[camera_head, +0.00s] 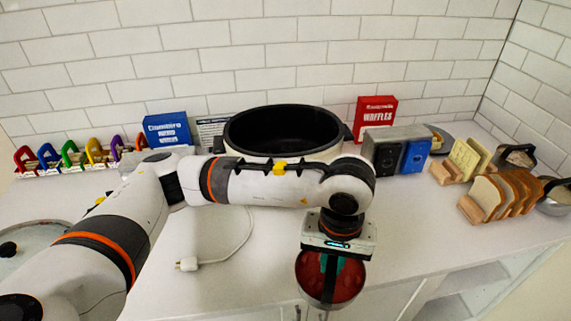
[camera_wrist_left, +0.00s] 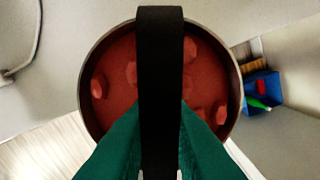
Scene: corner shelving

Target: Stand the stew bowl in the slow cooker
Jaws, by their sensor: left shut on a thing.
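The stew bowl (camera_head: 331,290) is a metal bowl of red stew with chunks, with a black strap handle over its top. It hangs from my left gripper (camera_head: 330,262) at the front edge of the counter. In the left wrist view the bowl (camera_wrist_left: 118,75) fills the middle, and the green fingers of my gripper (camera_wrist_left: 162,125) are shut on the black handle (camera_wrist_left: 161,60). The slow cooker (camera_head: 285,128) is a wide white pot with a black rim and dark inside, open at the top, at the back against the wall. My left forearm hides its lower front. My right gripper is not in view.
A blue box (camera_head: 167,130) and a red waffles box (camera_head: 375,114) stand beside the cooker. A grey toaster-like box (camera_head: 392,148) and bread racks (camera_head: 499,195) are to the right. A white plug and cord (camera_head: 188,264) lie on the counter. A glass lid (camera_head: 25,249) lies at left.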

